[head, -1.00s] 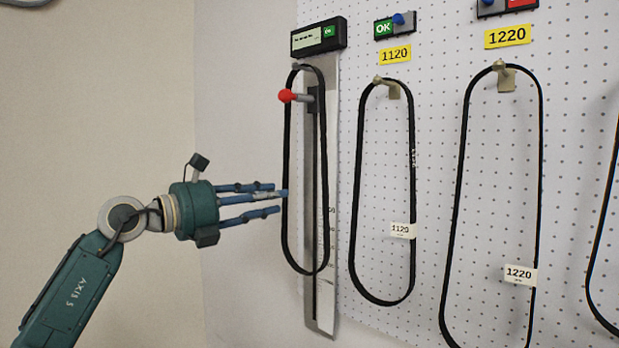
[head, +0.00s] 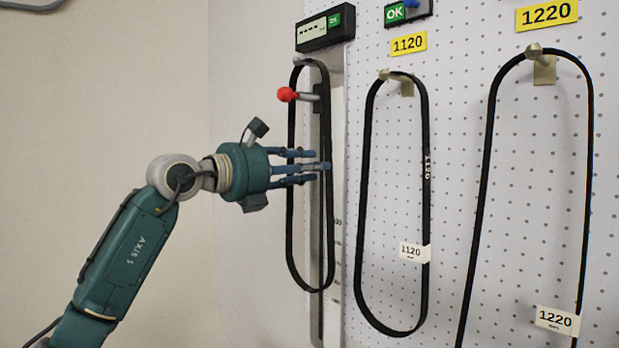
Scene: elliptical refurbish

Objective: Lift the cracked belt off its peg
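A black belt (head: 290,220) hangs as a long loop on the measuring gauge (head: 331,285) at the left end of the pegboard. A red-knobbed pin (head: 286,94) sticks out inside its top. My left gripper (head: 318,167) reaches in from the left across this loop. Its blue fingers are spread, with the tips at the right strand; I cannot tell if they touch it. A belt tagged 1120 (head: 364,200) and a larger one tagged 1220 (head: 586,180) hang on pegs to the right. No crack can be made out on any belt. My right gripper is not in view.
The gauge's display box (head: 325,27) sits above the gauge. Yellow labels 1120 (head: 408,43) and 1220 (head: 546,14) mark the pegs on the white pegboard (head: 460,150). The space left of the gauge, before the plain wall, is clear apart from my arm.

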